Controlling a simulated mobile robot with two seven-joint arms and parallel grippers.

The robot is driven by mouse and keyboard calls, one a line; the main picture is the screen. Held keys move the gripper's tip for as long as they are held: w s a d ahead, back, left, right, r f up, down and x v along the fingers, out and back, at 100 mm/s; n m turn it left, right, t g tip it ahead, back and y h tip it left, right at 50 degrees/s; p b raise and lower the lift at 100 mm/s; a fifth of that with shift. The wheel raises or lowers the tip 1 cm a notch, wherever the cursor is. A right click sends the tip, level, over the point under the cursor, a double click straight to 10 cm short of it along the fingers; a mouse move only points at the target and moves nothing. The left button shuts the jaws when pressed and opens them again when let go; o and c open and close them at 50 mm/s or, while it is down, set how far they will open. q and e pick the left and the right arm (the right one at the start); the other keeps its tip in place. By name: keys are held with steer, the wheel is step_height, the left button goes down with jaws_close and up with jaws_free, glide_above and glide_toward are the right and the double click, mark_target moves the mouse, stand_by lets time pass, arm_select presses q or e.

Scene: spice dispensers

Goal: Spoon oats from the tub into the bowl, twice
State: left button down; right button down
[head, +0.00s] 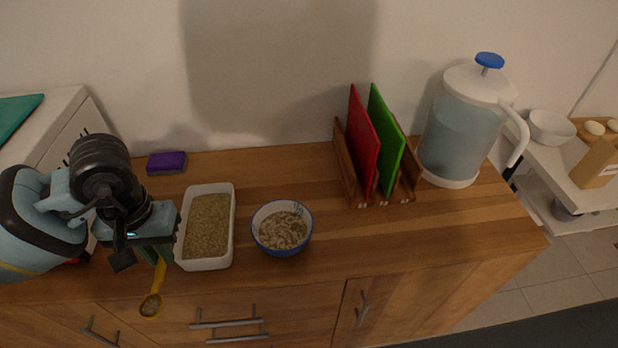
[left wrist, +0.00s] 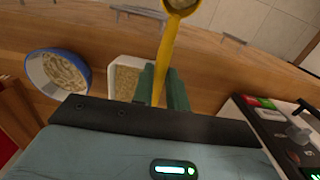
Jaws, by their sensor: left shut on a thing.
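My left gripper (head: 146,249) is shut on the yellow spoon (head: 152,302), left of the tub and near the counter's front edge. In the left wrist view the green fingers hold the spoon's handle (left wrist: 168,50), with the bowl end at the top, partly cut off. In the head view the spoon's bowl hangs low, with a greyish patch in it; I cannot tell whether that is oats. The white rectangular tub (head: 233,222) holds oats. The blue-rimmed bowl (head: 281,250) to its right has pale, ring-like pieces in it. My right gripper is out of view.
A purple sponge (head: 167,163) lies behind the tub. A rack with a red board (head: 362,143) and a green board (head: 386,138) stands right of centre, beside a large clear dispenser (head: 462,130). The counter between bowl and rack is clear.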

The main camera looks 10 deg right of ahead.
arm_select(q)
steer(key=w+d+m, duration=0.3)
steer(key=d+m, duration=0.3)
steer(key=d, duration=0.3)
steer(key=w+d+r+m+p, duration=0.1)
steer(key=w+d+m, duration=0.3)
steer(key=d, duration=0.6)
steer(key=w+d+m+p, duration=0.1)
steer(key=w+d+m, duration=0.3)
steer(key=d+m, duration=0.4)
steer(key=shift+d+r, duration=0.25)
steer(key=shift+d, duration=0.75)
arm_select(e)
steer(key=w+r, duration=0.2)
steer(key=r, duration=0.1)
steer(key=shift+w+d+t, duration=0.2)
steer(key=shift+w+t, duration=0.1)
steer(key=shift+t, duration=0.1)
arm_select(q)
steer(key=shift+a+h, duration=0.15)
steer(key=shift+h, duration=0.15)
